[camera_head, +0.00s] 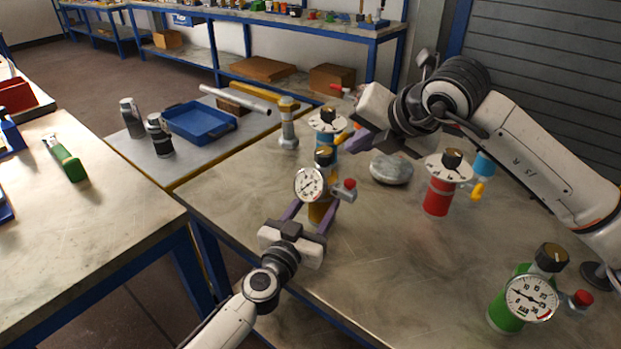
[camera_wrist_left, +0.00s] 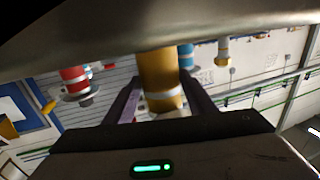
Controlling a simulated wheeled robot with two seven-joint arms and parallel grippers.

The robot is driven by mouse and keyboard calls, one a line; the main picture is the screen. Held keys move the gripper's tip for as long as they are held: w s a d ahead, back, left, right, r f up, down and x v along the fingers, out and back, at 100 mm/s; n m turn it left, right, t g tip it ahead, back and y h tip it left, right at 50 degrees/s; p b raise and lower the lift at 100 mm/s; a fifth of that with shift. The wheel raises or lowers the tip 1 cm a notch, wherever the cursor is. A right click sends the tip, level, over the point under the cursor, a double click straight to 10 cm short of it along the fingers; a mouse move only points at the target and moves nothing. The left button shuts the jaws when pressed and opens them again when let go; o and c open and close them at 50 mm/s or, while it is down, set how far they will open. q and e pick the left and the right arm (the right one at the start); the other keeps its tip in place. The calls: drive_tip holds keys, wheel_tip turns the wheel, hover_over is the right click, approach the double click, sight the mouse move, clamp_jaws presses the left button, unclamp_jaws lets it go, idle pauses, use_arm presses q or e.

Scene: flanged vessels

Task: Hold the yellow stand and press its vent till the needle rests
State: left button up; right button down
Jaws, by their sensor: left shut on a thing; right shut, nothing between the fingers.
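The yellow stand (camera_head: 317,212) stands on the near table, with a white dial gauge (camera_head: 309,184) on its front and a black knob on top. Its red-capped vent (camera_head: 349,185) sticks out to the right. The needle is too small to read surely. My left gripper (camera_head: 311,210) is shut around the yellow body, a finger on each side; the left wrist view shows the yellow cylinder (camera_wrist_left: 160,82) between the fingers. My right gripper (camera_head: 357,140) is shut and empty, above and behind the vent, apart from it, near the blue stand (camera_head: 328,142).
A red stand (camera_head: 437,198) is to the right and a green stand (camera_head: 507,309) with a gauge is at the front right. A grey round lump (camera_head: 391,168) lies behind the vent. A grey post (camera_head: 288,128) stands at the back left. The table's middle front is clear.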

idle(0.4)
use_arm(q)
drive_tip(key=o, duration=1.6)
drive_tip(key=shift+o, duration=0.2)
